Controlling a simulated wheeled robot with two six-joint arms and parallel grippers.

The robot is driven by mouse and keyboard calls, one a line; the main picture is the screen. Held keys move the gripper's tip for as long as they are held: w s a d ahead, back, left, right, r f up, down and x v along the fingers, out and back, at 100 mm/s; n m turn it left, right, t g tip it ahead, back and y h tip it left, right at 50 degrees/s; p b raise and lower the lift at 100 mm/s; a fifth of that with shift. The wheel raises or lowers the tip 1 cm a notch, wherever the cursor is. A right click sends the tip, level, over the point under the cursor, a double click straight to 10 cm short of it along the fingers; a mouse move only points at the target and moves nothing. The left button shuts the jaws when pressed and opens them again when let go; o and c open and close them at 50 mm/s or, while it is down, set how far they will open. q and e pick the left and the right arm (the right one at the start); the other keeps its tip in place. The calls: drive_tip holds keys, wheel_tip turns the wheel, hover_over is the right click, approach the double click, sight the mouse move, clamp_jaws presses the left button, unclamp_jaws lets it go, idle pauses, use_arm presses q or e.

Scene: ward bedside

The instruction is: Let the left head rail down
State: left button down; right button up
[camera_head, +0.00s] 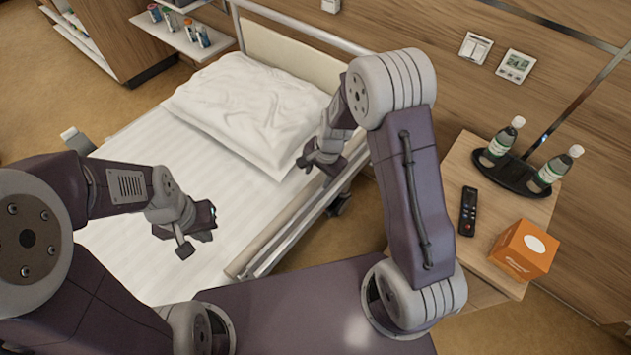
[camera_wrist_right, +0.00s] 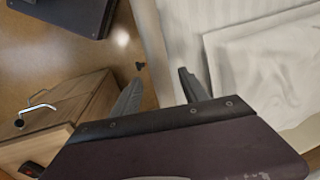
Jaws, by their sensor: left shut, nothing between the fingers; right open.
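The bed's head rail (camera_head: 290,235) is a long pale bar along the right side of the mattress, partly hidden by my right arm. In the right wrist view a pale bar (camera_wrist_right: 150,38) runs along the bed edge. I cannot tell whether the rail is raised or lowered. My right gripper (camera_head: 318,160) is over that side near the pillow; its open fingers (camera_wrist_right: 158,92) point toward the bar's end, with no clear contact. My left gripper (camera_head: 197,237) is shut and empty above the mattress.
A white pillow (camera_head: 245,108) lies at the headboard (camera_head: 290,55). Right of the bed, a bedside table (camera_head: 455,180) holds two bottles on a black tray (camera_head: 510,178), a remote (camera_head: 467,212) and an orange box (camera_head: 522,250). A shelf with small bottles (camera_head: 185,35) stands behind left.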

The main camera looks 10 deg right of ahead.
sight(316, 182)
drive_tip(key=shift+w+a+f+b, duration=0.1)
drive_tip(key=shift+f+b, duration=0.05)
drive_tip(key=shift+f, duration=0.65)
drive_tip(key=shift+w+a+f+b, duration=0.1)
drive_tip(key=shift+w+f, duration=0.05)
drive_tip(key=shift+f, duration=0.6)
drive_tip(key=shift+w+a+f+b, duration=0.1)
drive_tip(key=shift+f+b, duration=0.05)
drive_tip(key=shift+f, duration=0.65)
drive_tip(key=shift+c, duration=0.3)
clamp_jaws()
